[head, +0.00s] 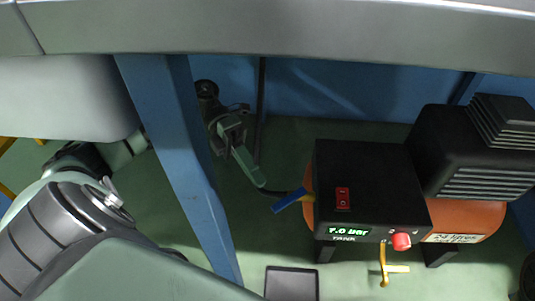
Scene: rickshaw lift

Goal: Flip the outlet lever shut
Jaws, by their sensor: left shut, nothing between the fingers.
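The compressor has an orange tank (472,220) under a black control box (375,175). A blue lever (290,201) sticks out at the left end of the tank, slanting down to the left from a small brass-coloured fitting. A brass-coloured tap (385,266) with a crossbar hangs below the front of the box. I cannot tell from labels which is the outlet lever. My left gripper (260,183) is shut and empty, just up and left of the blue lever, seemingly apart from it. The blue post hides part of my left arm. My right gripper is out of view.
A blue post (180,160) stands between my left forearm and the compressor. A grey beam (290,28) crosses above. A red knob (401,241) and red switch (343,198) are on the box, whose display reads 7.0 bar. A black tray (291,284) lies on the green floor.

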